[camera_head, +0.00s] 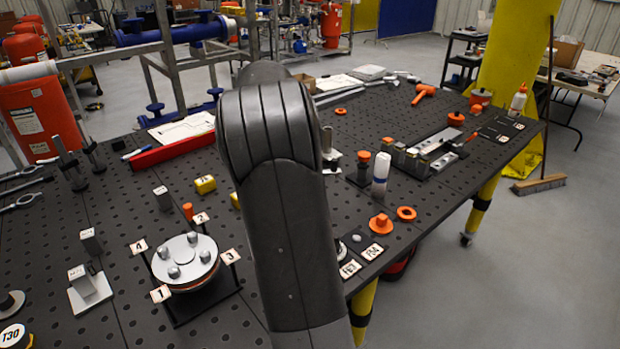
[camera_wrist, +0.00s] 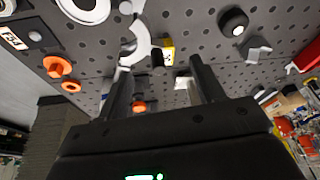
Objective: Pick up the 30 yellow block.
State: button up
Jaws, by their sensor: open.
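In the head view, one yellow block (camera_head: 205,184) with a dark marking lies on the perforated black table, left of my arm. A second yellow block (camera_head: 236,200) shows only in part beside my arm's edge. In the wrist view, a yellow block (camera_wrist: 168,47) with a white marked face lies on the table beyond my fingertips, near the gap between them. I cannot read its number or tell which head-view block it is. My gripper (camera_wrist: 160,66) is open, with nothing between its fingers; in the head view it is hidden behind my arm.
A white open-ended, wrench-like part (camera_wrist: 138,40) lies close to the block in the wrist view. A round plate with numbered tags (camera_head: 185,260) stands front left. A red bar (camera_head: 172,152) lies behind the blocks. Orange parts (camera_head: 380,223) sit right of my arm.

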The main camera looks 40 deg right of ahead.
jog(key=w+d+f+m, duration=0.1)
jog(key=d+f, duration=0.3)
jog(key=f, duration=0.1)
jog(key=w+d+f, duration=0.1)
jog(key=d+f, duration=0.3)
jog(key=f, duration=0.1)
jog(key=w+d+f+m+g+h, duration=0.1)
jog(key=d+f, duration=0.3)
jog(key=f, duration=0.1)
jog(key=shift+f+m, duration=0.3)
jog(key=c, duration=1.1)
